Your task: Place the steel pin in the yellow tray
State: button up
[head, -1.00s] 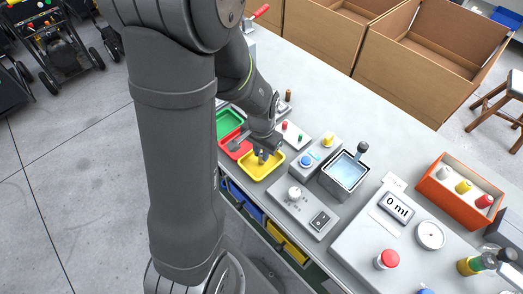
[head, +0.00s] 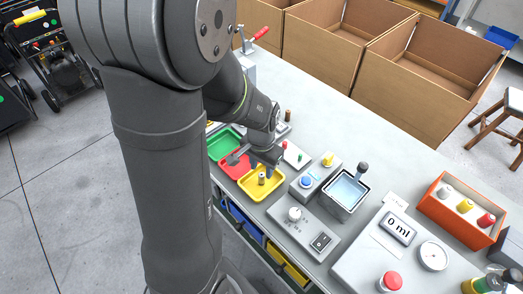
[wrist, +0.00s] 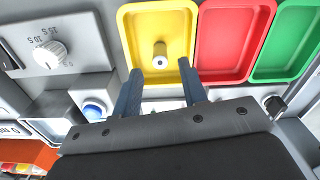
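In the head view the pin (head: 262,179) also stands inside the yellow tray (head: 277,187). My gripper (wrist: 160,69) has two blue fingers spread apart, with a clear gap between them. The pin shows beyond the fingertips, and no finger visibly touches it. In the head view my gripper (head: 264,166) is just over the far side of the yellow tray, partly hidden by my own arm.
A red tray (wrist: 200,40) and a green tray (wrist: 253,60) adjoin the yellow one. A control box with a white knob (head: 296,214), a box with a blue button (head: 306,181) and a water bath (head: 346,190) stand close by. Cardboard boxes (head: 410,55) are behind the bench.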

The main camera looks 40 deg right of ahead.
aim_at(262, 175)
notch_tip(262, 175, up, 9)
jog(key=shift+r, duration=0.15)
dwell(0.4)
notch_tip(262, 175, down, 12)
jog(key=shift+f, duration=0.1)
jog(key=shift+r, duration=1.05)
jog(key=shift+f, duration=0.1)
